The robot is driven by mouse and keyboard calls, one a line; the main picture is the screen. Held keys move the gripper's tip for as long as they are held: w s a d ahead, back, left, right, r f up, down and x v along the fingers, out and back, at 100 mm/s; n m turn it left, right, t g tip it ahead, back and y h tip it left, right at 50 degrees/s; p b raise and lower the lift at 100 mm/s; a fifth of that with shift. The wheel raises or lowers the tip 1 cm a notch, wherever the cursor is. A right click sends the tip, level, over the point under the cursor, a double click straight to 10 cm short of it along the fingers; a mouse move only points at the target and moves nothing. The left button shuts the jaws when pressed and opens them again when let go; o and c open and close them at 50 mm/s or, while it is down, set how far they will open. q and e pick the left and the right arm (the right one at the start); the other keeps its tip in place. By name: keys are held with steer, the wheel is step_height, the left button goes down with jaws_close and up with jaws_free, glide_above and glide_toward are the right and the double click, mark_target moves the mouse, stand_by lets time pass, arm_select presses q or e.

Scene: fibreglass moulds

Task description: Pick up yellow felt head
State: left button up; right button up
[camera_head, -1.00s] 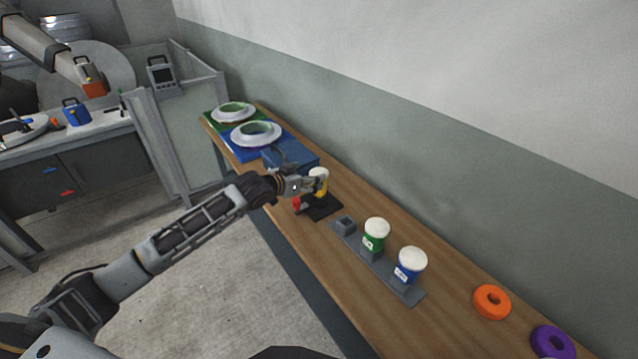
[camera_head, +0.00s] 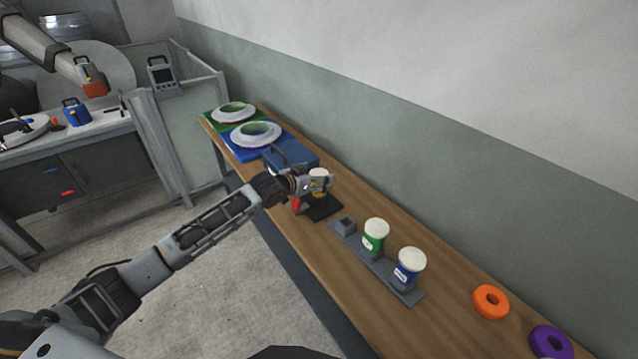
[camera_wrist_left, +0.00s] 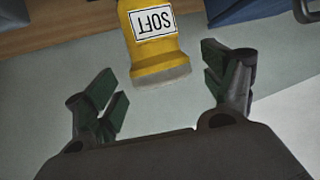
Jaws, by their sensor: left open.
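The yellow felt head (camera_wrist_left: 157,50) shows in the left wrist view as a yellow body with a white label reading SOFT. Its end lies between and slightly beyond my open fingers. My right gripper is not in view.
A grey rack (camera_head: 408,294) holds a green-labelled head (camera_head: 375,238) and a blue-labelled head (camera_head: 408,270). An orange ring (camera_head: 491,302) and a purple ring (camera_head: 551,343) lie farther right. A blue toolbox (camera_head: 300,160) stands behind the gripper, close to it. The wall runs along the bench.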

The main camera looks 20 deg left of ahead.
arm_select(q)
steer(key=shift+w+d+f, duration=0.2)
steer(key=shift+w+f, duration=0.05)
steer(key=shift+w, duration=0.35)
steer(key=shift+w+f, duration=0.1)
steer(key=shift+w, duration=0.15)
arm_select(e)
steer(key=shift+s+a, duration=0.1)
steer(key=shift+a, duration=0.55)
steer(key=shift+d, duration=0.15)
